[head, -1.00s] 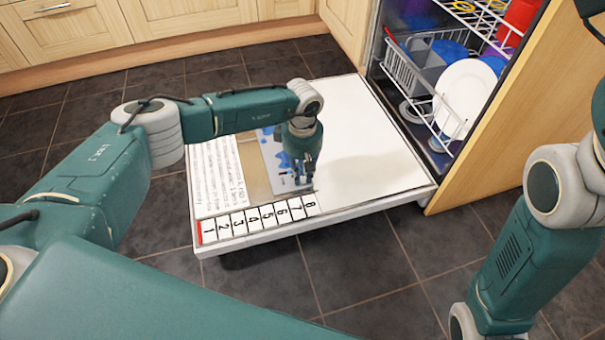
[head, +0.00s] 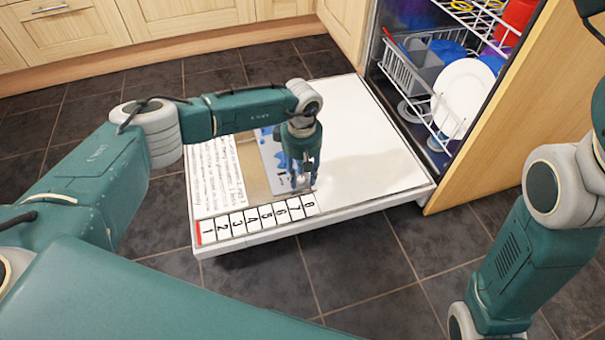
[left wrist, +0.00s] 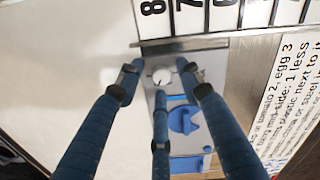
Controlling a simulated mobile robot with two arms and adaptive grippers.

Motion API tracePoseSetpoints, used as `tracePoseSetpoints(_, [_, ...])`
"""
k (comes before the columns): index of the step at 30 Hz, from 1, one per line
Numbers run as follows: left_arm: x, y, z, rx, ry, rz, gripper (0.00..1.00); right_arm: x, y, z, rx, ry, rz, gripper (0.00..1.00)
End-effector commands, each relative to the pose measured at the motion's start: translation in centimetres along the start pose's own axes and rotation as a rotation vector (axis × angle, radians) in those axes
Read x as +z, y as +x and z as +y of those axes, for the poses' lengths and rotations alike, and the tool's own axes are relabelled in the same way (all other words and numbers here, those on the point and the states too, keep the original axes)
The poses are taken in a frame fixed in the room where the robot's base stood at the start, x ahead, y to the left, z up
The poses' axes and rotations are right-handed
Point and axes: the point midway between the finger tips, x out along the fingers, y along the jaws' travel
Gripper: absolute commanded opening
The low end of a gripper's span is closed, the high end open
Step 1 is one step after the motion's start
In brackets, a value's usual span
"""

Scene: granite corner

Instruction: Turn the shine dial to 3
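The shine dial appears to be the small white round knob (left wrist: 162,76) on the grey dispenser panel (left wrist: 180,143) of the open dishwasher door. In the left wrist view it lies between my left gripper's (left wrist: 164,78) fingertips, two on the sides and one below it. The fingers are apart; I cannot tell whether any touches the knob. In the head view the left gripper (head: 302,185) points down over the panel, close to the numbered strip, and partly hides it. The dial's numbers and setting are too small to read. My right arm shows at the right; its gripper is out of view.
A blue cap (left wrist: 185,120) sits beside the knob on the panel. A strip of numbered white cards (head: 252,222) runs along the door's edge. A printed sheet (head: 215,178) lies left of the panel. The dish rack with a white plate (head: 464,97) is behind. The door's right part is clear.

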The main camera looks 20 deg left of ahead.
Motion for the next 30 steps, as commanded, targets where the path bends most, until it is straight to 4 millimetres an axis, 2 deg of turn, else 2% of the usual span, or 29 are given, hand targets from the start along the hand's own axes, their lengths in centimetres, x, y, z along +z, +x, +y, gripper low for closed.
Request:
tracePoseSetpoints(5, [-0.1, -1.8, 0.1, 0.002, 0.001, 0.001, 0.37, 0.0, 0.1, 0.0, -0.001, 0.0, 0.002, 0.4])
tracePoseSetpoints(12, [0.0, -6.9, 0.2, 0.005, 0.002, 0.001, 0.37, 0.0, 0.1, 0.0, -0.001, 0.0, 0.003, 0.4])
tracePoseSetpoints(18, [0.0, -10.4, 0.1, 0.003, 0.001, 0.0, 0.37, 0.0, 0.1, 0.0, -0.001, 0.0, 0.004, 0.4])
tracePoseSetpoints(24, [0.1, -11.9, 0.1, 0.002, 0.002, -0.001, 0.37, 0.0, 0.1, 0.0, -0.001, 0.0, 0.004, 0.4])
tracePoseSetpoints(30, [0.1, -12.0, 0.1, 0.001, 0.002, -0.001, 0.37, 0.0, 0.1, 0.0, -0.001, 0.0, 0.004, 0.4])
